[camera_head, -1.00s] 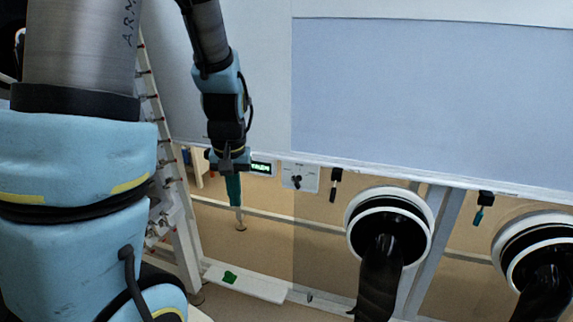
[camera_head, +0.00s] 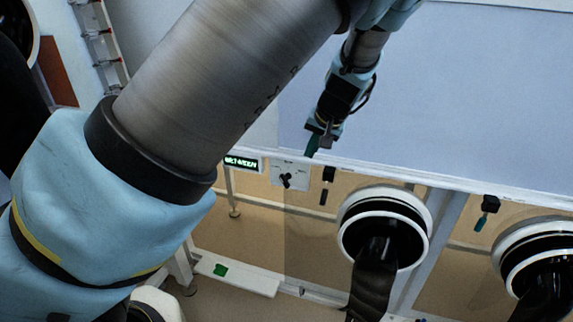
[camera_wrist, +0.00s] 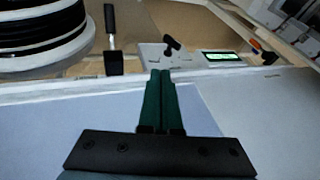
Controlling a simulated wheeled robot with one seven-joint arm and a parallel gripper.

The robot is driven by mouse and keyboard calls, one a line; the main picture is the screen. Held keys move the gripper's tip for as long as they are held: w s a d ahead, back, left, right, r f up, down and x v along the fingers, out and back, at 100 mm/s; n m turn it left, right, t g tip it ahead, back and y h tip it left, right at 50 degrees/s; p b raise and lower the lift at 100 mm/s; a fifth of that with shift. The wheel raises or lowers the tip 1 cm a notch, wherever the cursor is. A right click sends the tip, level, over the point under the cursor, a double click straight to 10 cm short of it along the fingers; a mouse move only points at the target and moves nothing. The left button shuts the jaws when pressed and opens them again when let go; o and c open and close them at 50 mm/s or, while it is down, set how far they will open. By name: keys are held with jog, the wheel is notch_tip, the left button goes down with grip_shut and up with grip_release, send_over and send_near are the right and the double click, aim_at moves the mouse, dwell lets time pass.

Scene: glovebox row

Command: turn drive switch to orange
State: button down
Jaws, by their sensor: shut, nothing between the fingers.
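The drive switch is a black knob (camera_head: 286,181) on a light panel plate (camera_head: 290,175) below the lower edge of the glovebox window. The knob also shows in the wrist view (camera_wrist: 171,44), on its white plate (camera_wrist: 153,56). Colour marks on the plate are too small to read. My gripper (camera_head: 311,152) has green fingers and is up and right of the knob in the head view, apart from it. In the wrist view the fingers (camera_wrist: 161,74) are together and empty, pointing towards the plate.
A green-lit display (camera_head: 242,162) sits left of the switch plate. A black handle (camera_head: 326,185) hangs to its right. A glove port with a black glove (camera_head: 383,228) is lower right. A window ledge (camera_head: 400,177) runs across beneath my gripper.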

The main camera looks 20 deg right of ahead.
jog(key=p, duration=0.2)
send_near(286, 179)
jog(key=d+f, duration=0.2)
jog(key=f, duration=0.1)
jog(key=shift+w+d, duration=0.1)
jog(key=shift+w+a+f+p, duration=0.75)
jog(key=shift+w+a+p, duration=0.05)
jog(key=shift+w+a, duration=0.2)
jog(key=shift+w+a+f, duration=0.15)
jog(key=shift+a+f, duration=0.1)
